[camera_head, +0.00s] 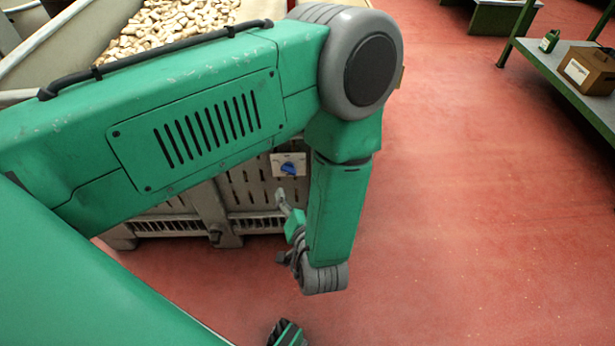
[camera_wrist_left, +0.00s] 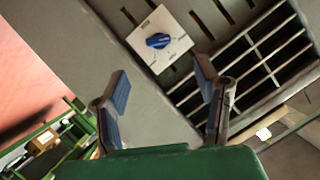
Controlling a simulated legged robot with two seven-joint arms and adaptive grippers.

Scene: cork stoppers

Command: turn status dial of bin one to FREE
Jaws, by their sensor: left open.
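The status dial is a blue knob (camera_head: 289,168) on a white square plate on the front of a grey slatted bin (camera_head: 222,212). In the left wrist view, the blue knob (camera_wrist_left: 158,40) is near the top middle, on its white plate (camera_wrist_left: 172,58) with small marks too small to read. My left gripper (camera_wrist_left: 162,84) is open and empty, its two blue-padded fingers below and to either side of the plate. In the head view, my left gripper (camera_head: 284,229) hangs just below the dial, apart from it. My right gripper is not seen.
The bin is filled with cork stoppers (camera_head: 170,22). My left arm covers much of the bin in the head view. A green bench (camera_head: 560,75) at right holds a cardboard box (camera_head: 590,70) and a small green container (camera_head: 549,41). The red floor between is clear.

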